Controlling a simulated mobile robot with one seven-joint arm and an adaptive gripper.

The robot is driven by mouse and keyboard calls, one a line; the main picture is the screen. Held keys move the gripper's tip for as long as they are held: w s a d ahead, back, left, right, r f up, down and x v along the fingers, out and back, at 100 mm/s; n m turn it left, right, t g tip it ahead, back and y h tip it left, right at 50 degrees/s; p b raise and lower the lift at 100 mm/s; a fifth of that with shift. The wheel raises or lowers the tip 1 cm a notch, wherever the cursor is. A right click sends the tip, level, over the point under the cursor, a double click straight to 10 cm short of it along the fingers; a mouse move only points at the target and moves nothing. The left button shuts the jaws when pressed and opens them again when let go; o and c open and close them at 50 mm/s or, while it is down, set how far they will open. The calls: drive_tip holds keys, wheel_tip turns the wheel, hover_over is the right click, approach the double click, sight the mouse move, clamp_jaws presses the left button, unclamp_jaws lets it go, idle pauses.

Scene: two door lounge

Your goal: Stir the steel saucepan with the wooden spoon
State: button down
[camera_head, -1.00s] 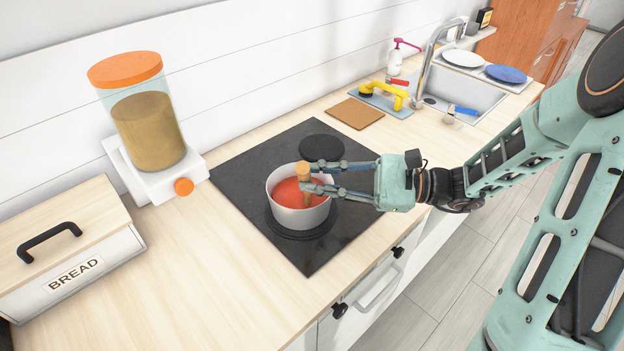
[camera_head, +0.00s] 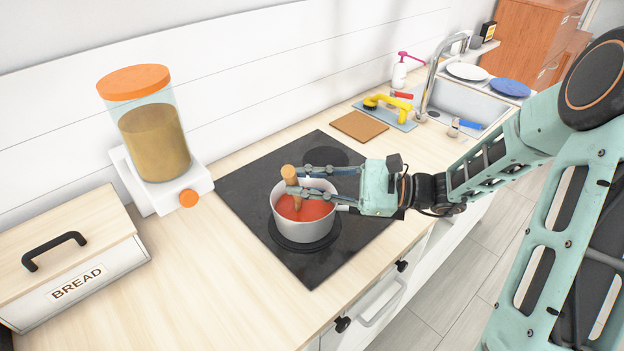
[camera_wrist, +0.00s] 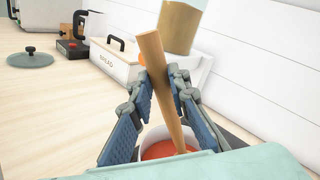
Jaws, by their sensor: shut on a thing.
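The steel saucepan (camera_head: 304,230) stands on the front burner of the black hob, with red-orange liquid inside. The wooden spoon (camera_head: 291,180) stands tilted in it, its lower end hidden in the liquid. My gripper (camera_head: 297,182) is shut on the spoon's handle, above the pan's rim. In the wrist view, the spoon (camera_wrist: 168,85) slants between the two finger pads of my gripper (camera_wrist: 160,92), and the saucepan (camera_wrist: 150,133) shows partly behind them.
The black hob (camera_head: 250,180) has a free rear burner. A dispenser (camera_head: 150,140) and a bread box (camera_head: 70,260) stand to the left. A pot lid (camera_wrist: 30,60) lies beyond the bread box.

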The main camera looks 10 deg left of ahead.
drive_tip(key=shift+s+d+p, duration=0.55)
drive_tip(key=shift+s+d, duration=0.25)
drive_tip(key=shift+d, duration=0.05)
idle(1.1)
drive_tip(key=s+r+p, duration=0.4)
drive_tip(key=r+p, duration=0.2)
drive_tip(key=r, duration=0.1)
idle(0.6)
idle(0.4)
